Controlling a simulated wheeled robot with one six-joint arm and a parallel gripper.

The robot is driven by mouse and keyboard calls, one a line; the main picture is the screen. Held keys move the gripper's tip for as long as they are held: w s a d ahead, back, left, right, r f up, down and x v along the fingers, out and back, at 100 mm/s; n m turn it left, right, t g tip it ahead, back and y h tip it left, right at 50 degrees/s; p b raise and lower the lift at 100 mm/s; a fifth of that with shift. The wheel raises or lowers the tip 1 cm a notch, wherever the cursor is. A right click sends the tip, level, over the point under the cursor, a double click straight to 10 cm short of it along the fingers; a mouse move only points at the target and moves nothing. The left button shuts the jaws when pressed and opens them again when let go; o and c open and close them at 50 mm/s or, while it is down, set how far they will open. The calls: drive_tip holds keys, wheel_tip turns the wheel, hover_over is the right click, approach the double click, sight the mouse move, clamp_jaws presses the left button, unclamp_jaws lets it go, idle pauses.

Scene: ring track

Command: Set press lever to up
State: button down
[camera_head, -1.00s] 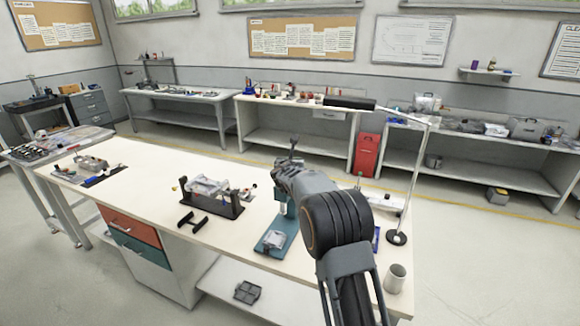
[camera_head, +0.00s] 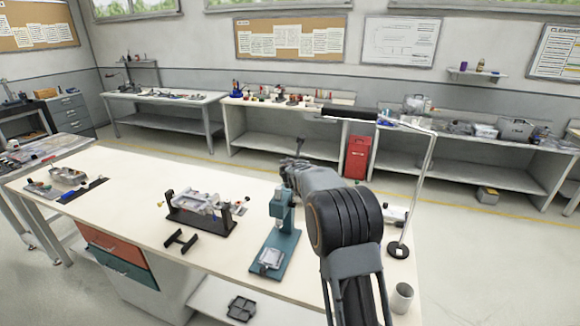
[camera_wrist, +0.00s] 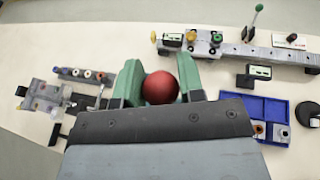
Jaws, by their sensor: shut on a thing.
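The teal press (camera_head: 276,235) stands on the near workbench, left of my arm in the head view, with a silvery block on its base. A red ball knob (camera_wrist: 160,88), seemingly the press lever's, sits between the green fingers of my gripper (camera_wrist: 160,76) in the wrist view. My gripper is shut on it. The lever's rod is hidden behind the knob and gripper, so its angle cannot be told. In the head view my gripper is mostly hidden by my own arm.
A black-framed fixture (camera_head: 201,210) stands left of the press, with a small black stand (camera_head: 181,242) before it. A lamp (camera_head: 425,190) and a cup (camera_head: 402,297) are at the right. A blue tray (camera_wrist: 268,112) shows in the wrist view.

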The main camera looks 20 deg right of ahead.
drive_tip(key=shift+w+d+f, duration=0.15)
drive_tip(key=shift+d+f, duration=0.25)
drive_tip(key=shift+f, duration=0.05)
drive_tip(key=c, duration=1.2)
unclamp_jaws()
drive_tip(key=o, duration=0.3)
drive_tip(key=shift+d, duration=0.15)
drive_tip(key=shift+o, duration=0.7)
drive_tip(key=shift+r, duration=0.1)
drive_tip(key=shift+a+r, duration=0.1)
drive_tip(key=shift+a, duration=0.2)
drive_tip(key=shift+s+a+r, duration=0.1)
drive_tip(key=shift+s+r, duration=0.05)
drive_tip(key=shift+s, duration=0.05)
drive_tip(key=b+v, duration=0.2)
drive_tip(key=v, duration=1.1)
